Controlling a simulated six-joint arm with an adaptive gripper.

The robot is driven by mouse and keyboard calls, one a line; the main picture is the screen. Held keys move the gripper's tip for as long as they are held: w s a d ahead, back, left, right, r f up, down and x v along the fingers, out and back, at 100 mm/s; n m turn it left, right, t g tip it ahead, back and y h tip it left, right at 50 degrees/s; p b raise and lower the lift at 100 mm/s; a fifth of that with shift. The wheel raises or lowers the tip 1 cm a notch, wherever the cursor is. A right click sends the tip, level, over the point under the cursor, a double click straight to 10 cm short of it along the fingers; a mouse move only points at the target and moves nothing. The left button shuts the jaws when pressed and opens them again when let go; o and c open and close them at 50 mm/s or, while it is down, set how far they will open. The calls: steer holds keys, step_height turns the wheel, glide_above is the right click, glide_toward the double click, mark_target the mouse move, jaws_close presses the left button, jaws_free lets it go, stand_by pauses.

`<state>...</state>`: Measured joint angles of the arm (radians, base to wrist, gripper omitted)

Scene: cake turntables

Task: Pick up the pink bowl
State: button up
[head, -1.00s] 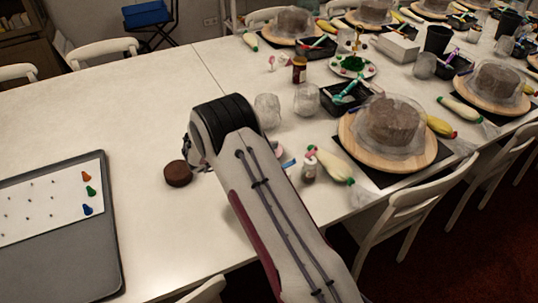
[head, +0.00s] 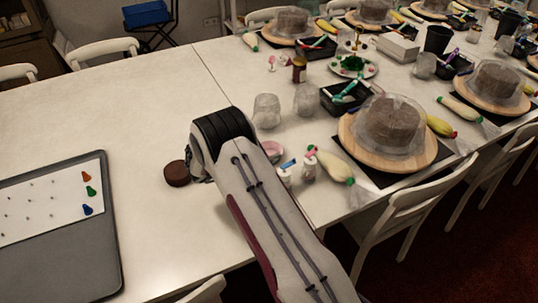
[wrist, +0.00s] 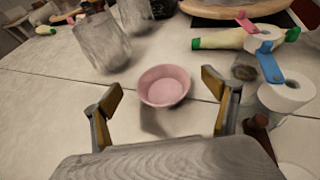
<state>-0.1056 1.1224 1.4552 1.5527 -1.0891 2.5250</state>
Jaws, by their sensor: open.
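The pink bowl (wrist: 164,86) is small, round, upright and empty on the white table. In the wrist view it lies ahead of my gripper (wrist: 165,98), roughly centred between the two fingertips. The fingers are spread open with nothing between them, and a gap shows on each side of the bowl. In the head view the bowl (head: 271,150) shows partly, just right of my arm, which hides the rest of it and the fingers.
Clear glasses (wrist: 101,42) stand beyond the bowl to the left. The table's left-centre is clear.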

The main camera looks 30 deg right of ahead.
mark_target(274, 152)
steer(key=shift+f, duration=0.4)
steer(key=shift+f, duration=0.15)
steer(key=shift+f, duration=0.95)
steer(key=shift+w+d+f, duration=0.25)
steer(key=shift+d+f, duration=0.45)
steer(key=shift+f, duration=0.25)
steer(key=shift+w+d+f, duration=0.25)
steer(key=shift+w+d, duration=0.05)
steer(key=shift+d, duration=0.25)
steer(key=c, duration=1.3)
